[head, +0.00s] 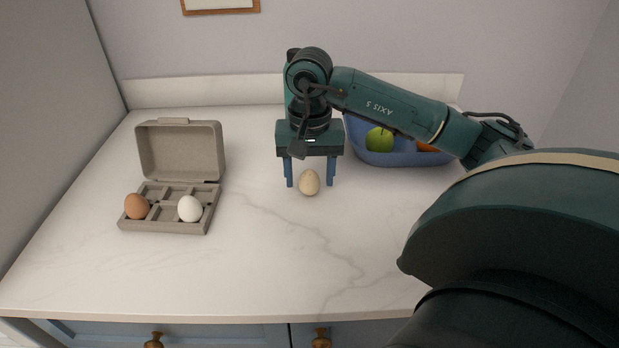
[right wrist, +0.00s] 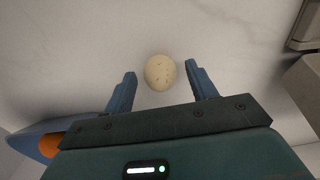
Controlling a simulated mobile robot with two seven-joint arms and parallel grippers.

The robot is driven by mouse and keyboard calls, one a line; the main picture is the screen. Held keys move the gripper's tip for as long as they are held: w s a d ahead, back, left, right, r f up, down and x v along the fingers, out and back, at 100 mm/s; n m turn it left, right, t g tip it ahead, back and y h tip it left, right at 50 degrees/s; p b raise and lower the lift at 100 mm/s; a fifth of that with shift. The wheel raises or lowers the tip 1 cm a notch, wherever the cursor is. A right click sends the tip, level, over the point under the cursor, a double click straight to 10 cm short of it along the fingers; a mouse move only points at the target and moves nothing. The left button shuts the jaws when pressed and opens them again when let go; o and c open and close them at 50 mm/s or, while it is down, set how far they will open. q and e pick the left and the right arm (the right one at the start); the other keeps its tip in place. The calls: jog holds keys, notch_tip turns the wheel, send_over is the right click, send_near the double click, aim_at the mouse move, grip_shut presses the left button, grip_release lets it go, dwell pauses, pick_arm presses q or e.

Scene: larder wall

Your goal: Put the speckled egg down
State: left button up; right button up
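The speckled egg (head: 309,183) is cream-coloured and stands on the white marble counter. In the right wrist view the egg (right wrist: 160,72) sits between the blue fingers, with a gap on each side, and small dark specks show on it. My right gripper (head: 311,184) is open around the egg and points down, with neither finger touching it. It also shows in the right wrist view (right wrist: 160,84). My left gripper is not in view.
An open grey egg carton (head: 166,226) stands at the left with a brown egg (head: 136,206) and a white egg (head: 190,208) in it. A blue bowl (head: 385,157) with a green apple (head: 379,139) and orange fruit stands behind my right arm. The counter's front middle is clear.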

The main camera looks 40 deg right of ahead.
jog(key=c, duration=1)
jog(key=shift+r, duration=0.15)
